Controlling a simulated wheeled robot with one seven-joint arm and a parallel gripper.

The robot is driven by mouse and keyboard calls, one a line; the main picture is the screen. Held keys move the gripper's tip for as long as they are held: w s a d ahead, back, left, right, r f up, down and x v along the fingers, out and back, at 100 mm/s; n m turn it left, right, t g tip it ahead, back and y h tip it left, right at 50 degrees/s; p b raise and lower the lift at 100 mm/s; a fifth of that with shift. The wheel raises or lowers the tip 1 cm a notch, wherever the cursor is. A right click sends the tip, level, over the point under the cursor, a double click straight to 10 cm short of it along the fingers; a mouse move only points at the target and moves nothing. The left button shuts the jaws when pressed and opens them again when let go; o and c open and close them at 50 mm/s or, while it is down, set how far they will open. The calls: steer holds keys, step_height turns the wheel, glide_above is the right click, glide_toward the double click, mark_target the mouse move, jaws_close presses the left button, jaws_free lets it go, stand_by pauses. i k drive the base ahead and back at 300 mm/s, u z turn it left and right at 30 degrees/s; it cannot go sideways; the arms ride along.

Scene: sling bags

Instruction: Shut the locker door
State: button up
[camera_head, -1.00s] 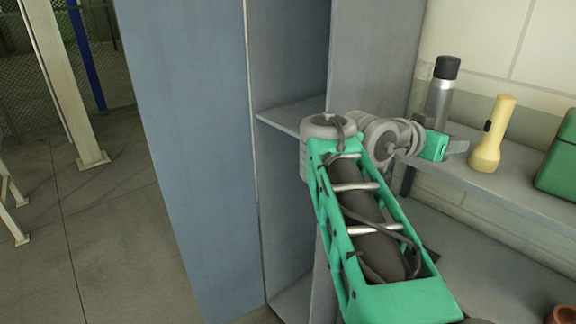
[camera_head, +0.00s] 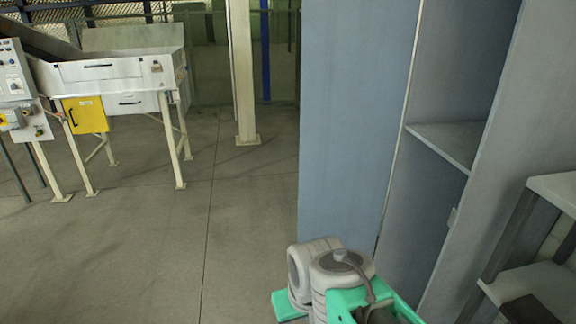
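The tall blue-grey locker (camera_head: 355,110) stands right of centre and is open toward me. Its inner shelf (camera_head: 455,140) shows and looks empty. A grey panel (camera_head: 500,150) at its right side looks like the locker door standing open, with a small hinge-like piece on its left edge; the top is out of frame. My arm is at the bottom, in front of the locker's lower part. A green part of my gripper (camera_head: 285,306) shows at the lower left of my wrist, apart from the panel in the picture. Its fingers are not visible.
A shelf rack (camera_head: 535,285) stands at the right, close to the grey panel. A white workbench (camera_head: 120,75) with a yellow box (camera_head: 86,114) stands at the far left. A cream post (camera_head: 243,75) stands behind. The concrete floor left of the locker is clear.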

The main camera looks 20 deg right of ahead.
mark_target(356, 55)
steer(key=u, duration=0.4)
steer(key=i, duration=3.65)
steer(key=z, duration=4)
steer(key=k, duration=0.5)
steer(key=u, duration=1.1)
steer(key=i, duration=0.35)
steer(key=u, duration=0.55)
